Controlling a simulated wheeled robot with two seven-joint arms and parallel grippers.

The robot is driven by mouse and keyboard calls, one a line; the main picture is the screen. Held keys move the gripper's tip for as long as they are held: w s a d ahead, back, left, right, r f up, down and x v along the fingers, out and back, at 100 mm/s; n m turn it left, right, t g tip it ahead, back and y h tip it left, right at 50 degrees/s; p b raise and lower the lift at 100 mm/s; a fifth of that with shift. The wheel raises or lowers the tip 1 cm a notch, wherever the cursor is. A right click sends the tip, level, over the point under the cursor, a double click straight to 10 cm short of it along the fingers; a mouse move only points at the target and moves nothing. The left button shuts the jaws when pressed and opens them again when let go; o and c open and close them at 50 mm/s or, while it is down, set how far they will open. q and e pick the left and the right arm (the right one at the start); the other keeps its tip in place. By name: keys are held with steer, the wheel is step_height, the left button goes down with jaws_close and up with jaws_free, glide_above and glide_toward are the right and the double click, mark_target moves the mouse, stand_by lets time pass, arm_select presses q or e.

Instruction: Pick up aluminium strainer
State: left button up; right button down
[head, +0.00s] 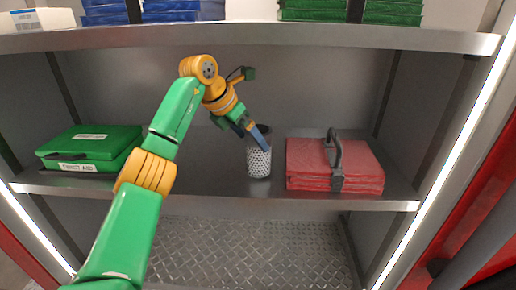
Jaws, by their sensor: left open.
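The aluminium strainer (258,163) is a pale, perforated cylinder standing upright on the middle shelf, a little right of the centre. My left arm reaches in from the lower left, and its gripper (259,133) is at the strainer's top. The gripper is open. A blue-grey finger overlaps the strainer's upper rim, and I cannot tell whether it touches it. The other finger is hard to make out. My right gripper is not in view.
A green first aid case (92,143) lies at the shelf's left. A red folded bundle with a dark strap (357,166) lies close to the strainer's right. The upper shelf (250,38) holds blue and green stacks and sits above my arm.

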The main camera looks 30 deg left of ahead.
arm_select(q)
steer(key=p+x, duration=0.1)
steer(key=x, duration=0.3)
steer(key=shift+d+f+p, duration=0.2)
steer(key=shift+d+p, duration=0.05)
steer(key=shift+p, duration=0.1)
steer(key=shift+w+f, duration=0.35)
steer(key=shift+f, duration=0.05)
steer(key=shift+s+r, duration=0.1)
steer(key=c, duration=0.7)
steer(key=shift+a, duration=0.1)
jaws_close()
